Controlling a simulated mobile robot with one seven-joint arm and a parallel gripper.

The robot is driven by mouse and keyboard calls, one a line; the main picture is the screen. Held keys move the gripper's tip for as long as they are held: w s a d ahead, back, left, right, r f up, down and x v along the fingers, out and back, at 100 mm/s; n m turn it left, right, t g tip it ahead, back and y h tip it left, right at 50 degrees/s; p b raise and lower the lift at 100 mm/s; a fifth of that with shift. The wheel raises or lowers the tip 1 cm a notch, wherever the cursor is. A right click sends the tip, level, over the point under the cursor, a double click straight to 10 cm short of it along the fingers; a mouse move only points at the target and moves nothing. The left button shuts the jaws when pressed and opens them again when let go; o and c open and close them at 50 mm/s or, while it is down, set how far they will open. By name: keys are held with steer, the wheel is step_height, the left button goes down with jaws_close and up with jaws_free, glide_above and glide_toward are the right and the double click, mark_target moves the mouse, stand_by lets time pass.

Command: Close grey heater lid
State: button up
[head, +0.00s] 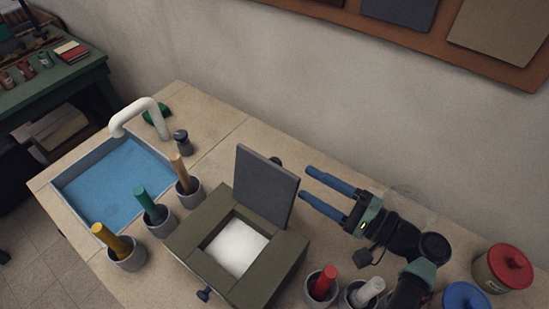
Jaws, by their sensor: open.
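The grey heater lid (266,186) stands up, raised at the back edge of the square olive heater box (190,234). The box is open at the top and shows a white filling (236,247) inside. My gripper (304,184) is just right of the lid, with its two blue fingers apart and pointing left toward it. The fingers hold nothing. A small gap shows between the fingertips and the lid's right edge in the head view. The hinge and the far face of the lid are hidden.
Pots with yellow (127,257), green (156,217) and tan (186,189) handles stand left of the box. Red (324,286) and white (364,292) ones stand at its front right. A blue sink (115,180) lies left. A red-lidded jar (503,268) stands right.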

mark_target(274, 164)
steer(key=x, duration=1)
jaws_close()
stand_by(1.2)
